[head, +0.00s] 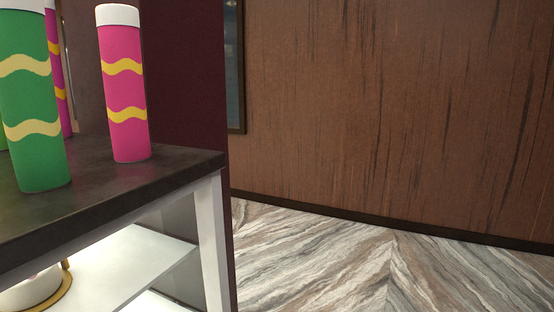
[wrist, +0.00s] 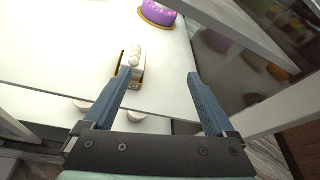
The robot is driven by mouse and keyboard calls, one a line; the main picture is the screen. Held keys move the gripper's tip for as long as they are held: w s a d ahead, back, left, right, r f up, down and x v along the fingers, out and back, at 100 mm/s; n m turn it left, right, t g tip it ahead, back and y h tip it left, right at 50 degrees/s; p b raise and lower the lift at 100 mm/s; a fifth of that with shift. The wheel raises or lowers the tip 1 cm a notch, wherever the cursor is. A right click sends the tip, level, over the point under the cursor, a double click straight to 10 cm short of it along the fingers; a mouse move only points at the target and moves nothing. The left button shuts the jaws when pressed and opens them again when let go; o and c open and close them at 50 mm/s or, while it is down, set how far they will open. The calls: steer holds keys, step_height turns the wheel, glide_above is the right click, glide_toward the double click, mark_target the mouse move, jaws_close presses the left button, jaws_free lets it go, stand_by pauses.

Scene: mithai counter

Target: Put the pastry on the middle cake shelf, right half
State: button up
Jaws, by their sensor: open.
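In the wrist view a small white pastry (wrist: 134,60) with rounded white lumps on top and a gold base sits at the front part of a white cake shelf (wrist: 70,60). My gripper (wrist: 158,79) is open, with nothing held between its two blue-grey fingers. The left fingertip overlaps the lower part of the pastry in the picture; I cannot tell whether they touch. The right finger is well clear of it. In the head view a white shelf (head: 140,262) shows under the dark top; the pastry and my gripper are not seen there.
A purple cake (wrist: 157,12) on a gold board stands farther back on the shelf. White items show on a level below. A white post (head: 212,245) bounds the shelf unit. Green (head: 38,110) and pink (head: 124,90) cylinders stand on the dark top (head: 150,178). Marble floor (head: 330,255) is clear at right.

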steer(key=w+d+r+n+t+h, duration=0.1)
steer(key=d+r+n+t+h, duration=0.1)
steer(key=d+r+n+t, duration=0.75)
steer(key=w+d+r+n+t+h, duration=0.1)
steer(key=d+r+n+t+h, duration=0.2)
steer(key=r, duration=1.2)
steer(key=s+d+r+n+t+h, duration=0.3)
steer(key=s+d+r+n+t, duration=0.1)
steer(key=s+r, duration=0.3)
steer(key=s+d+r+n+t+h, duration=0.3)
steer(key=s+d+r, duration=0.4)
steer(key=r, duration=0.4)
steer(key=shift+n+t+h, duration=0.35)
steer(key=shift+h, duration=0.25)
step_height(320, 180, up, 21)
steer(key=p, duration=2)
steer(key=shift+f, duration=0.2)
